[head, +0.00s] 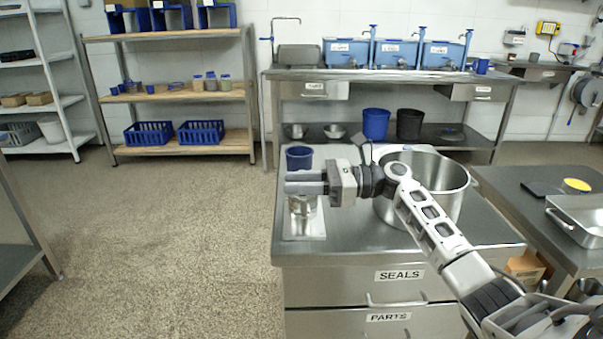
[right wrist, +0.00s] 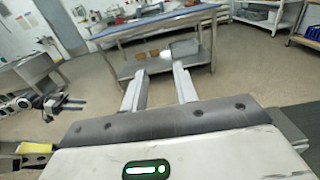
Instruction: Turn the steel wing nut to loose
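My right gripper (head: 290,182) is over the left part of the steel cabinet top, with its fingers pointing left. In the right wrist view (right wrist: 159,72) its two fingers stand apart with nothing between them. A small steel device (head: 304,224) stands on the cabinet top just below the gripper, which hides its upper part. I cannot make out the wing nut in either view. In the right wrist view, what looks like my left gripper (right wrist: 68,104) shows small at the left, too small to tell its state. It is not in the head view.
A large steel pot (head: 450,190) stands right of the gripper on the cabinet top (head: 350,245). A blue container (head: 299,158) stands behind the gripper. A side table (head: 520,185) holds a steel tray (head: 580,222). Floor at left is clear.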

